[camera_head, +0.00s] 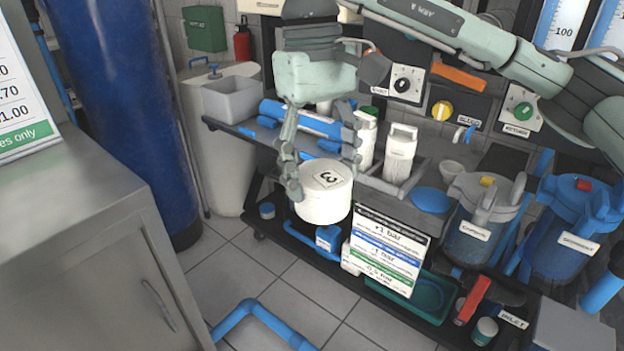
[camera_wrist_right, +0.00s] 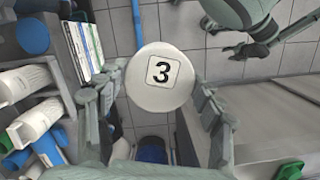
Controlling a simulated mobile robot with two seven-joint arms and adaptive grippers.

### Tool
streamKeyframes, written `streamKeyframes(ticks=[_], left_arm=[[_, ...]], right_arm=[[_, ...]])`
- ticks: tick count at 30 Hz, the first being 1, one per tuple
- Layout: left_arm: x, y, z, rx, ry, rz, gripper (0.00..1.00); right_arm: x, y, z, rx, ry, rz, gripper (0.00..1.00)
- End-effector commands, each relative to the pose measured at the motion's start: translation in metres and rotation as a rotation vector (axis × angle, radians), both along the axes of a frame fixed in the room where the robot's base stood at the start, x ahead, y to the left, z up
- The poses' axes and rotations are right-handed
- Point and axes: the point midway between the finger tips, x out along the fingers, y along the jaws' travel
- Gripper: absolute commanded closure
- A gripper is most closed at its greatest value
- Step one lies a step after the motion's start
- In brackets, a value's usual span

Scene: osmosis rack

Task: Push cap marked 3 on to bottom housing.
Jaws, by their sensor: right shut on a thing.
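The white round cap marked 3 (camera_head: 322,203) is held in the air in front of the rack, tilted with its marked face up. My right gripper (camera_head: 325,178) is shut on it, with fingers on both sides. In the right wrist view the cap (camera_wrist_right: 161,92) sits between the fingers, its 3 facing the camera. My left gripper (camera_wrist_right: 226,38) shows only in the right wrist view, above right of the cap; its fingers are spread and empty. I cannot tell which part is the bottom housing.
A sign board (camera_head: 385,255) hangs close to the right of the cap. White bottle-like cartridges (camera_head: 400,155) stand on the rack behind. A grey cabinet (camera_head: 95,240) and a blue tank (camera_head: 125,100) are at left. Blue pipe (camera_head: 255,312) lies on the tiled floor, otherwise open there.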

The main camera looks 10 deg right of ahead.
Motion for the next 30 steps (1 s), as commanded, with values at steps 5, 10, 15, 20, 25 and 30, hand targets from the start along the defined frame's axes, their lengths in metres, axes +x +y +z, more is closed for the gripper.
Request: streamKeyframes(ticks=[5,10,15,20,25,30], left_arm=[[0.0,0.0,0.0,0.0,0.0,0.0,0.6],[0.0,0.0,0.0,0.0,0.0,0.0,0.6],[0.0,0.0,0.0,0.0,0.0,0.0,0.6],[0.0,0.0,0.0,0.001,0.0,0.0,0.6],[0.0,0.001,0.0,0.001,0.0,-0.001,0.6],[0.0,0.001,0.0,0.001,0.0,-0.001,0.6]], right_arm=[[0.0,0.0,0.0,0.0,0.0,0.001,0.63],[0.004,0.01,0.0,0.001,-0.001,-0.028,0.63],[0.017,0.041,0.0,0.001,0.0,-0.155,0.63],[0.03,0.073,0.0,0.0,0.0,-0.288,0.63],[0.038,0.092,0.0,0.0,-0.001,-0.376,0.63],[0.041,0.096,0.0,0.0,-0.001,-0.401,0.63]])
